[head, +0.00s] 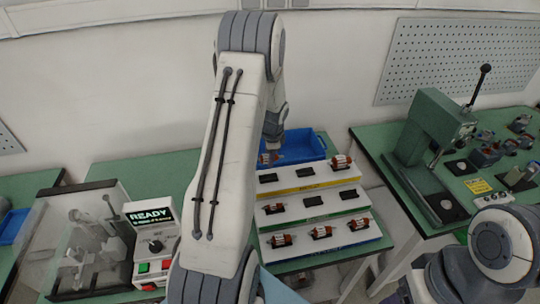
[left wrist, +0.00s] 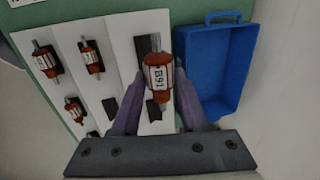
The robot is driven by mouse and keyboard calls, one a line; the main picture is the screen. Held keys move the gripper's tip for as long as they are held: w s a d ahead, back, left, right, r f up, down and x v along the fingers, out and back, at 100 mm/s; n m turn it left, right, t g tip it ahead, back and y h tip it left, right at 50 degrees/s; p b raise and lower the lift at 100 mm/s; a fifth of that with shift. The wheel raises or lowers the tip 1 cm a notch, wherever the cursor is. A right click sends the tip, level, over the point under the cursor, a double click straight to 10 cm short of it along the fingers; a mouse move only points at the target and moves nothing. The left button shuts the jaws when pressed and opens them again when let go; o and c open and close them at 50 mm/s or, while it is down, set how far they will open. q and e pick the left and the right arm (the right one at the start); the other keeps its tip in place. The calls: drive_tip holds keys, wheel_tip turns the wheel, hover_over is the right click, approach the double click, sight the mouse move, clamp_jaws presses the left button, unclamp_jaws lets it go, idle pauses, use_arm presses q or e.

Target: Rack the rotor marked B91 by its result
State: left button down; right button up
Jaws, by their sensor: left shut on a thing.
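The rotor marked B91 (left wrist: 158,77) is orange-red with a white label and a metal shaft. My left gripper (left wrist: 157,100) is shut on it, over the rack row beside the blue bin. In the head view my left arm mostly hides the gripper (head: 270,157). The three-step white rack (head: 318,186) has a yellow-striped top row, a green-striped middle row and a lowest row. A rotor (head: 341,162) sits at the right of the top row; dark empty cradles show beside it. Several rotors sit lower, including one on the lowest row (head: 321,232). My right gripper is out of view.
A blue bin (left wrist: 212,70) stands behind the rack. A tester with a READY screen (head: 150,216) and clear cover (head: 75,225) stands at left. A green lever press (head: 432,145) and several parts occupy the right bench. A gap separates the benches.

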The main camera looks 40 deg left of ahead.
use_arm(q)
drive_tip(key=b, duration=0.5)
hover_over(268, 176)
drive_tip(key=d, duration=0.1)
drive_tip(key=shift+s+f, duration=0.15)
drive_tip(key=shift+f, duration=1.35)
drive_tip(key=shift+s+f, duration=0.1)
drive_tip(key=shift+f, duration=1.35)
drive_tip(key=shift+r, duration=0.2)
drive_tip(key=shift+s+r+p, duration=0.1)
drive_tip(key=shift+p, duration=0.3)
drive_tip(key=shift+f, duration=0.25)
drive_tip(key=shift+f+b, duration=0.8)
drive_tip(key=shift+f, duration=0.05)
